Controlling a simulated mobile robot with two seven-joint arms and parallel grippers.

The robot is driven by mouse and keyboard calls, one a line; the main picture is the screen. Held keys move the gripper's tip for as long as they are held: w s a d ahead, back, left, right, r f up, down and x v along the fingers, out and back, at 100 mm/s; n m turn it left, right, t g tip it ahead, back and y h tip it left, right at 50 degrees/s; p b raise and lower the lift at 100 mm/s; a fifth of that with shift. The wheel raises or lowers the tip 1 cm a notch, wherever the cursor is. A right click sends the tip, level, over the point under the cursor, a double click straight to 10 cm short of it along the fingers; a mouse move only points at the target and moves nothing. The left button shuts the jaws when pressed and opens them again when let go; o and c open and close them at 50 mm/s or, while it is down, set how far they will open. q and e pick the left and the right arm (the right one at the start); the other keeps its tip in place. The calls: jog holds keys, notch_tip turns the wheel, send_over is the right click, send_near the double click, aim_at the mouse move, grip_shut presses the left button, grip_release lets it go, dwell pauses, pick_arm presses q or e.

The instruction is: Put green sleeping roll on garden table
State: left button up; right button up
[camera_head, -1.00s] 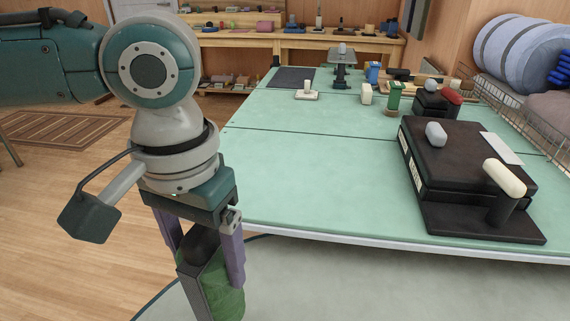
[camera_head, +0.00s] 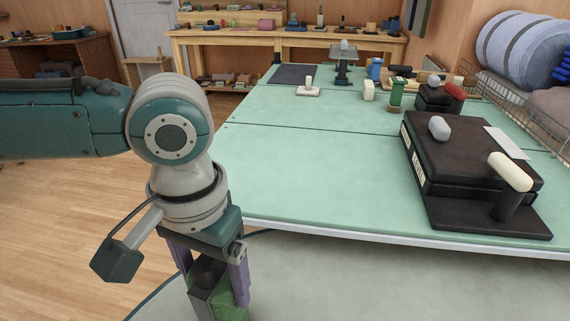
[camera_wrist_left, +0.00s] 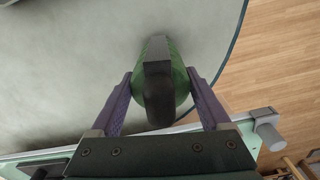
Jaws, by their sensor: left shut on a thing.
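My left gripper (camera_head: 218,290) points down at the lower left of the head view, shut on the green sleeping roll (camera_head: 233,313). The roll is mostly cut off by the frame's bottom edge. A pale round surface with a dark rim (camera_head: 370,285), apparently the garden table, fills the bottom of the head view. It lies behind the roll in the wrist view (camera_wrist_left: 60,70); I cannot tell whether they touch. My right gripper is out of view.
Beyond the round surface stands a long green-topped table (camera_head: 310,180). It bears a black box-like device (camera_head: 455,165) at right and several small tools at the back. A wire basket with blue rolls (camera_head: 525,50) is at the far right. Wooden floor lies open on the left.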

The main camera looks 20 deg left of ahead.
pick_arm(q)
jog(key=shift+f, duration=0.45)
dwell(0.3)
jog(key=o, duration=1.6)
jog(key=shift+c, duration=0.2)
jog(key=shift+r, duration=0.1)
notch_tip(320, 180, up, 8)
jog(key=shift+r+p, duration=0.25)
jog(key=shift+p, duration=0.85)
jog(key=shift+r, duration=0.6)
